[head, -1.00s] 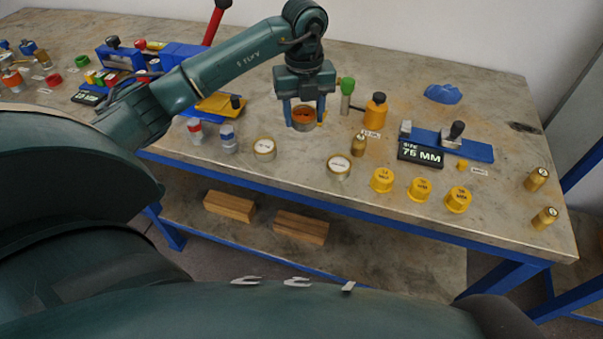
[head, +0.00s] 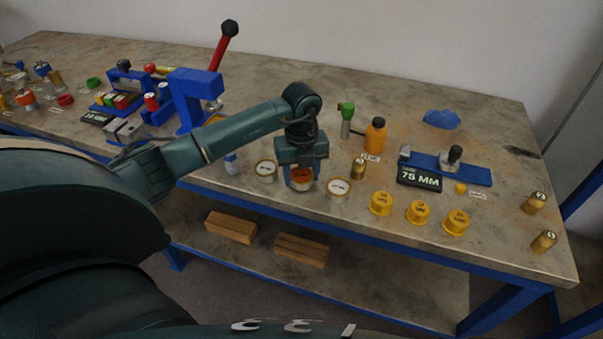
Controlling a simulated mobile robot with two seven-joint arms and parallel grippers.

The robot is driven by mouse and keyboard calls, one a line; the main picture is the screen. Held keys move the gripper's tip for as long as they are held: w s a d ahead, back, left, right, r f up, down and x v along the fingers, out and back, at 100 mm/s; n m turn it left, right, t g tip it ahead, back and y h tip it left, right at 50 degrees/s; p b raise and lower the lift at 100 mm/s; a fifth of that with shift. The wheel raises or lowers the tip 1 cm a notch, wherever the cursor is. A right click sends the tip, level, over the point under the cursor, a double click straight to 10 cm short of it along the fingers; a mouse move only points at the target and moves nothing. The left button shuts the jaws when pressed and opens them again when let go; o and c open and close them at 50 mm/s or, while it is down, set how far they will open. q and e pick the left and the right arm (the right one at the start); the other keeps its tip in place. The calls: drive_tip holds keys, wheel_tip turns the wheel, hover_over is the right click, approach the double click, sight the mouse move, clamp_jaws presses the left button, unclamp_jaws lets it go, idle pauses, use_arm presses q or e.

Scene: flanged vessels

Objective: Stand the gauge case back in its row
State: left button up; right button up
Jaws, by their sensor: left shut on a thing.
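The gauge case (head: 302,173) is a short round case showing an orange-brown top face. My left gripper (head: 301,183) is shut on it from above, with a finger on either side. It is in the gap between two pale round cases with white faces, the left one (head: 265,171) and the right one (head: 338,187), in line with them near the table's front edge. I cannot tell whether its base touches the table. The gripper hides part of its side. My right gripper is not in view.
Several yellow caps (head: 418,212) stand to the right along the front edge. A brass fitting (head: 358,168) and an orange bottle (head: 375,136) stand behind the right case. A blue fixture with a 75 MM sign (head: 419,179) is further right. A red-handled blue press (head: 196,95) stands left.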

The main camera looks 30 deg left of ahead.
use_arm(q)
drive_tip(key=shift+f, duration=0.2)
drive_tip(key=shift+f, duration=0.1)
drive_tip(key=o, duration=1.1)
